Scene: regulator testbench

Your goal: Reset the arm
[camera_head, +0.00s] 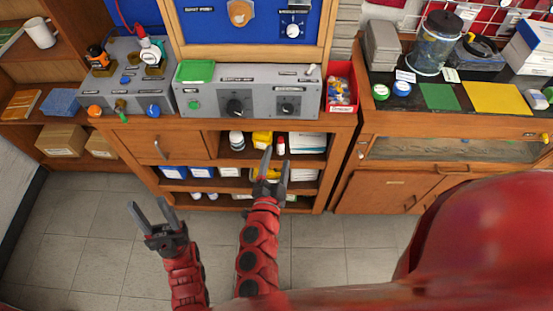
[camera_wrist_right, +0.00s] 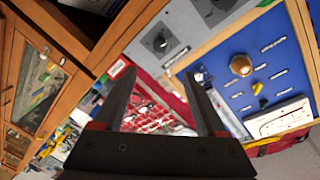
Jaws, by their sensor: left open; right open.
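My left gripper (camera_head: 149,204) is open and empty at the lower left of the head view, over the tiled floor in front of the bench. My right gripper (camera_head: 277,157) is open and empty in front of the bench's open shelves. Its two dark fingers (camera_wrist_right: 166,100) stand wide apart in the right wrist view with nothing between them. The grey regulator box (camera_head: 260,92) with two black dials and a green pad (camera_head: 196,71) sits on the bench top. A second grey box (camera_head: 125,82) with gauges and fittings stands to its left.
A red bin (camera_head: 340,88) stands right of the regulator box. The wooden bench has a drawer (camera_head: 159,147) and shelves holding bottles and boxes. A second cabinet (camera_head: 385,186) stands at right, with a glass jar (camera_head: 433,45) on top. The floor (camera_head: 85,235) in front is clear.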

